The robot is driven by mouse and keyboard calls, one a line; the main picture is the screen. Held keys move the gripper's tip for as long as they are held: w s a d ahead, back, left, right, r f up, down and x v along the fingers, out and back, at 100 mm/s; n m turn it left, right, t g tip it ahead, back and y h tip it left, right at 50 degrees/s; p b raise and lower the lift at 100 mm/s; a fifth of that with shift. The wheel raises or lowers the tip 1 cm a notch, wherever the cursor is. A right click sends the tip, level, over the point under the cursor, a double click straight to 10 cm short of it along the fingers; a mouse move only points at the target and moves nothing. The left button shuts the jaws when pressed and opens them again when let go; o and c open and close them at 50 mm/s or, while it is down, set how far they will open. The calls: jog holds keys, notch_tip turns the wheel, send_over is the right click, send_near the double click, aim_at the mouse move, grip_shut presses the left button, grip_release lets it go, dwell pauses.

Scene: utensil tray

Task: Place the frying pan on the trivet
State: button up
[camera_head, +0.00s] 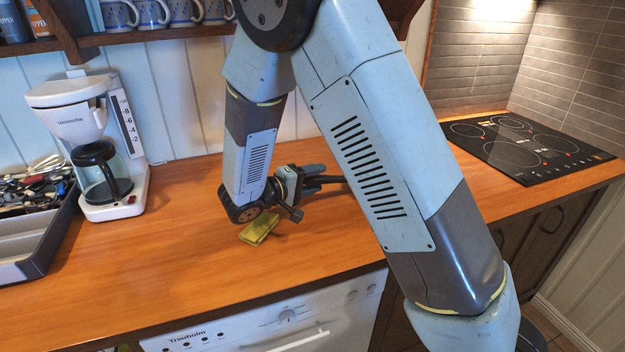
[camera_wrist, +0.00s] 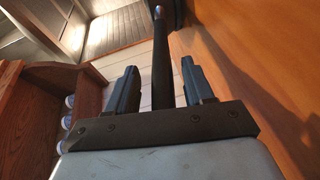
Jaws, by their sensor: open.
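My gripper (camera_head: 316,177) is low over the middle of the wooden counter, pointing right. In the wrist view its two fingers (camera_wrist: 160,68) stand apart, with a long black handle (camera_wrist: 160,50) between them and visible gaps on both sides. I take this for the frying pan's handle. In the head view a dark handle-like piece (camera_head: 334,180) runs right from the gripper and passes behind my arm. The pan's body is not visible and may be hidden behind my arm. I cannot make out a trivet.
A yellow-green flat block (camera_head: 259,229) lies just in front of my gripper. A coffee maker (camera_head: 95,140) and a cutlery tray (camera_head: 30,245) stand left. A black hob (camera_head: 530,148) is at right. A mug shelf (camera_head: 150,37) hangs above. The front left counter is clear.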

jog(key=v, duration=1.2)
jog(key=s+d+r+m+g+y, duration=0.25)
jog(key=d+r+g, duration=0.2)
jog(key=d, duration=0.55)
jog(key=s+d+r+m+g+y, duration=0.1)
jog(key=s+d+r+g+y, duration=0.3)
jog(key=d, duration=0.6)
jog(key=s+d+r+m+t+y, duration=0.1)
jog(key=s+d+r+t+y, duration=0.1)
jog(key=s, duration=0.4)
jog(key=s+d+r+m+t+y, duration=0.1)
jog(key=s+d+r+t+y, duration=0.1)
jog(key=s+d+r+y, duration=0.3)
jog(key=shift+s+d+r+t, duration=0.4)
jog(key=shift+s+r, duration=0.25)
jog(key=shift+r, duration=0.2)
jog(key=shift+d+m, duration=0.15)
jog(key=shift+m, duration=0.1)
